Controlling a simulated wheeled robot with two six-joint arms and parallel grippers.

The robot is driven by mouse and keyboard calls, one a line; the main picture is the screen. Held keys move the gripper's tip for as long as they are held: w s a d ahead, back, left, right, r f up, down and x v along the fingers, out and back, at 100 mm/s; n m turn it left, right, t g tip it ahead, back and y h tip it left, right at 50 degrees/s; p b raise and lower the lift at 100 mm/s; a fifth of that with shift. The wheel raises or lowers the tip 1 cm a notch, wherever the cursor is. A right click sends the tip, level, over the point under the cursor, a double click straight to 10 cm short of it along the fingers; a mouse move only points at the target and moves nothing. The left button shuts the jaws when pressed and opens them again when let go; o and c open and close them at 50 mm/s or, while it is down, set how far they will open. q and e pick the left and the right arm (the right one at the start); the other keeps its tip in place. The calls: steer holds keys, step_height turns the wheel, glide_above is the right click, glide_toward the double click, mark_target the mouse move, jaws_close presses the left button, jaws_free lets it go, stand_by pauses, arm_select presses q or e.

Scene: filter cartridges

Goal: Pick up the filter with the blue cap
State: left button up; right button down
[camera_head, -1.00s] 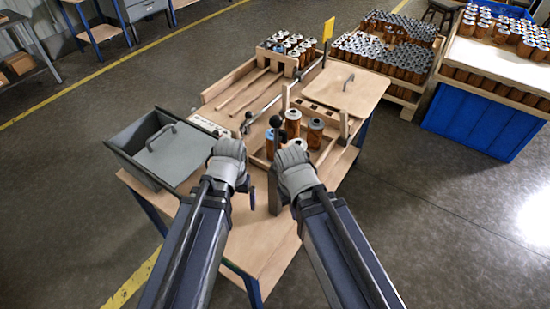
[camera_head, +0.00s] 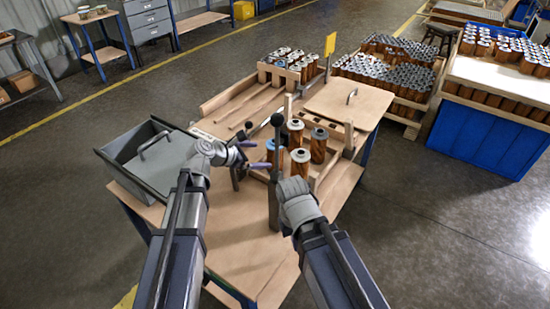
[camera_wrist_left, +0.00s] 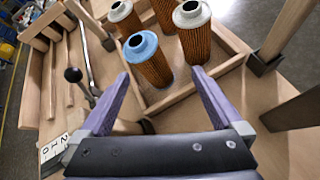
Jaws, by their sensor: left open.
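The filter with the blue cap (camera_head: 270,151) stands upright at the near left of a small group of filters in a wooden tray. In the left wrist view this filter (camera_wrist_left: 153,68) has a pleated orange-brown body and is fully visible from above. My left gripper (camera_head: 250,156) is open, its purple fingers pointing at the filter from the left. In the left wrist view the fingertips lie to either side of the filter's lower body, without clear contact. My right gripper (camera_head: 292,193) is nearer the front, its fingers mostly hidden.
Other grey-capped filters (camera_head: 319,146) stand close behind and right of the blue-capped one. A black-knobbed lever (camera_head: 277,120) rises nearby. A grey bin (camera_head: 122,157) sits left. The front tabletop (camera_head: 235,245) is bare.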

mark_target(272, 142)
arm_select(q)
steer(key=shift+w+d+f+n+t+h+b, duration=0.1)
steer(key=shift+w+d+f+n+t+b, duration=0.15)
steer(key=shift+w+d+n+b, duration=0.8)
steer(key=shift+w+d+f+n+t+h+b, duration=0.15)
steer(key=shift+w+d, duration=0.35)
steer(key=shift+w, duration=1.05)
steer(key=shift+w+d+f+n+t+h+b, duration=0.1)
steer(key=shift+w+d+f+n+t+b, duration=0.15)
steer(key=shift+w+d+n+b, duration=0.8)
steer(key=shift+w+a+m+p, duration=0.2)
steer(key=shift+a+m+p, duration=0.15)
steer(key=shift+p, duration=0.1)
jaws_close()
